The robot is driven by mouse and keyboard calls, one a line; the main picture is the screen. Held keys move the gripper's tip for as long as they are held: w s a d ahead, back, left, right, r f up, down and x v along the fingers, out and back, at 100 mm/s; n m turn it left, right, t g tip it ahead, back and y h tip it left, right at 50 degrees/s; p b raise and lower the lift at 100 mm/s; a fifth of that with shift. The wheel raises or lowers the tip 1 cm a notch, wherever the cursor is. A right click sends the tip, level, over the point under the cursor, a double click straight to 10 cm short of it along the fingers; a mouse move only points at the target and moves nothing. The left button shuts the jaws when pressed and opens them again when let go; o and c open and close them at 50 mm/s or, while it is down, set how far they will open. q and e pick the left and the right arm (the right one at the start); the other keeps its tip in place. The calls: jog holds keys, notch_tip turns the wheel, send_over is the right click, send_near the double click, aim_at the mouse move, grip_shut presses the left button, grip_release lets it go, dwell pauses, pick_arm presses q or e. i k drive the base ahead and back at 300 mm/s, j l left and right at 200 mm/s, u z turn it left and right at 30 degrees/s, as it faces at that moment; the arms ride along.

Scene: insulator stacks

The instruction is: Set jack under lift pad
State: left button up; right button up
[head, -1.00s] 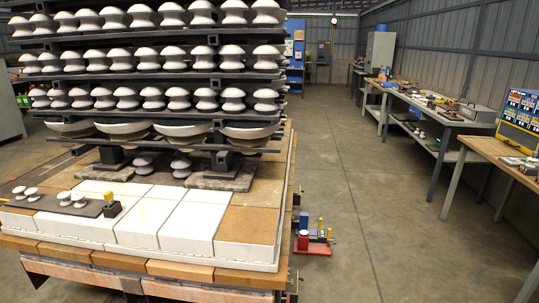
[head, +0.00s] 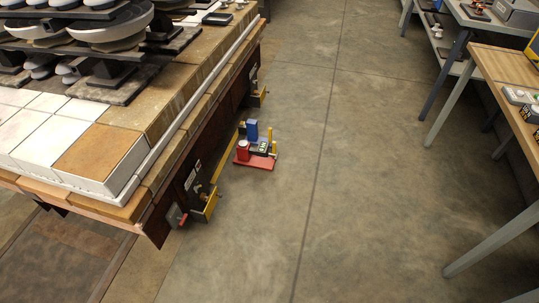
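What looks like the jack (head: 262,163) stands on the concrete floor beside the cart's right side. It has a red base plate, a red cylinder with a pale top, a blue block and a yellow post. A yellow bracket (head: 207,207) low on the cart's side, near its front corner, may be the lift pad. A second yellow bracket (head: 260,98) sits further back on the same side. The jack stands between these brackets along the side, out on the floor. The undersides of both brackets are hidden. Neither of my grippers is in view.
The tile-topped cart (head: 112,150) carrying the insulator stacks fills the left. Workbenches (head: 500,70) with metal legs line the right. The concrete floor (head: 370,190) between is clear.

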aim_at(254, 152)
jog(key=i+l+u, duration=0.1)
jog(key=i+u, duration=0.15)
jog(key=u, duration=0.15)
jog(key=i+l+u, duration=0.2)
jog(key=u, duration=0.2)
